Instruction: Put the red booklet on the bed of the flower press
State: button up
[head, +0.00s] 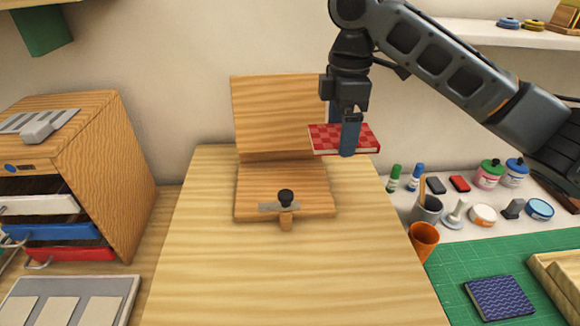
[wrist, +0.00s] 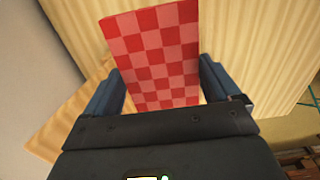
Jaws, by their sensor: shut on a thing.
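The red booklet (head: 328,139) has a red and pink checkered cover. My gripper (head: 349,137) is shut on it and holds it about flat in the air, to the right of the flower press's raised lid. In the wrist view the booklet (wrist: 155,55) sits between the two blue fingers of my gripper (wrist: 175,90). The wooden flower press stands open on the table. Its lid (head: 278,112) is upright at the back. Its bed (head: 275,182) lies flat and bare, with a black knob (head: 286,196) on a metal plate at the front edge.
The wooden table (head: 290,275) is clear in front of the press. A drawer cabinet (head: 105,160) stands at the left. An orange cup (head: 423,240), ink bottles (head: 489,174) and stamps are at the right, by a green mat (head: 470,265) with a blue patterned booklet (head: 499,297).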

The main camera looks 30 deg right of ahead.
send_over(281, 185)
jog(key=f, duration=0.6)
jog(key=shift+d+f+p, duration=0.25)
jog(key=shift+f+p, duration=0.1)
jog(key=shift+w+a+f, duration=0.1)
jog(key=shift+a+f, duration=0.05)
jog(key=shift+a+f+p, duration=0.1)
jog(key=shift+f+p, duration=0.2)
jog(key=shift+f, duration=1.7)
jog(key=shift+f, duration=0.2)
jog(key=o, duration=0.8)
jog(key=shift+r, duration=0.1)
notch_tip(281, 185, up, 12)
jog(key=shift+b, duration=0.4)
